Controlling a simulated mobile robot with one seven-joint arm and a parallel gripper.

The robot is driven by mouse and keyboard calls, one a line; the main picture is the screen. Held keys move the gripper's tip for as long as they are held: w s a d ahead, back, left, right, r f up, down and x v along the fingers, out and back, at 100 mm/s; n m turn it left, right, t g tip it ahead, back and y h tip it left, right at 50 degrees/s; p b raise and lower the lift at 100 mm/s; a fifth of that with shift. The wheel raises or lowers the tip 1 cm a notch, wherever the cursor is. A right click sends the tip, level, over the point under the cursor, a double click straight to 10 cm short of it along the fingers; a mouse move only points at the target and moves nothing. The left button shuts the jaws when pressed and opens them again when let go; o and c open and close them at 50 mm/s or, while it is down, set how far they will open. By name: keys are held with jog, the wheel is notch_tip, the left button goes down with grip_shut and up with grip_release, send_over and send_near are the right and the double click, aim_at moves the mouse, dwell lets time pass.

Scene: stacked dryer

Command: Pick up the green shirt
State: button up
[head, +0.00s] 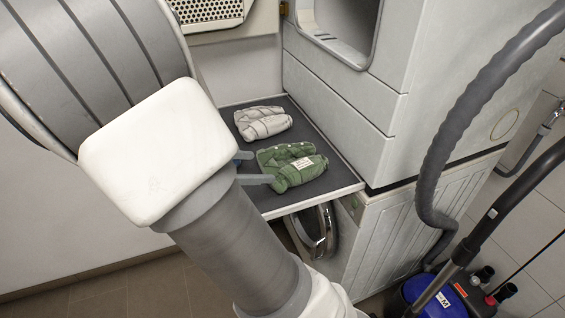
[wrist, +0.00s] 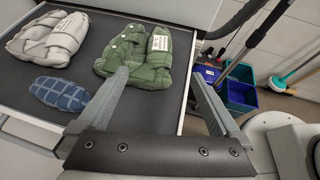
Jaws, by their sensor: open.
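The green shirt (head: 290,168) lies folded on a dark pull-out shelf (head: 255,207) between the stacked machines, with a white label on it. It also shows in the wrist view (wrist: 136,52), ahead of my gripper (wrist: 160,85). My gripper is open and empty, with its fingers apart. In the wrist view the left finger's tip reaches the shirt's near edge in the picture, and the right finger is beyond the shelf's right edge. I cannot tell whether the left finger touches the shirt. In the head view the finger ends (head: 256,168) show just left of the shirt, partly hidden by my arm.
A light grey folded garment (wrist: 52,38) and a blue checked cloth (wrist: 59,93) lie on the shelf left of the shirt. The upper machine (head: 345,85) rises behind the shelf.

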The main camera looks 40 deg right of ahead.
aim_at(295, 167)
jog(key=b+x, duration=0.3)
jog(key=x, duration=1)
jog(key=shift+d+b, duration=0.3)
jog(key=shift+b, duration=0.05)
grip_shut()
